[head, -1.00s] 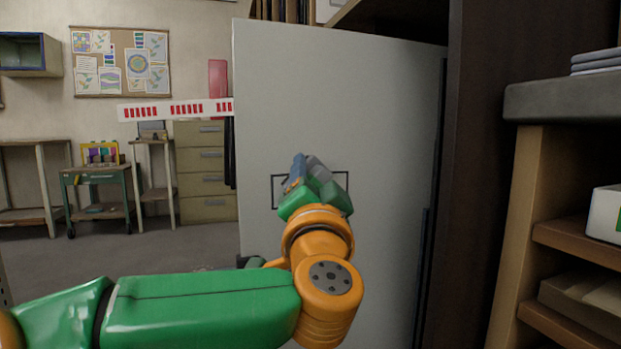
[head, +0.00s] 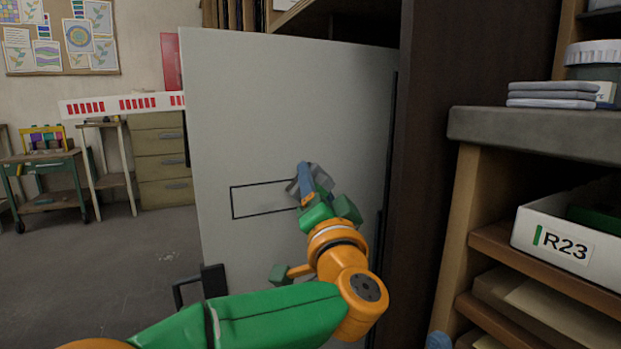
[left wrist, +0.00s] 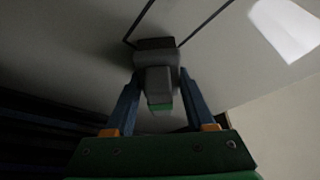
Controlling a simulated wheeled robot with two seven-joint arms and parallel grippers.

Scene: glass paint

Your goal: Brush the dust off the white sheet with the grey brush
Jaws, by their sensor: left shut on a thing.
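The white sheet (head: 290,110) stands upright as a large pale panel, with a black rectangle outline on its face. My left gripper (head: 312,190) is at the right end of that outline, in front of the sheet. It is shut on the grey brush (left wrist: 158,78), whose grey body with a green end sits between the blue fingers in the left wrist view. The brush's dark far end is at or very close to the sheet; contact is unclear. No dust can be made out. The gripper hides the outline's right end. My right gripper is not visible.
A dark upright panel (head: 435,120) stands right of the sheet. Further right, a shelf unit holds a white box marked R23 (head: 560,240) under a grey top. A red-and-white striped bar (head: 120,104) is left of the sheet. Floor at left is open.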

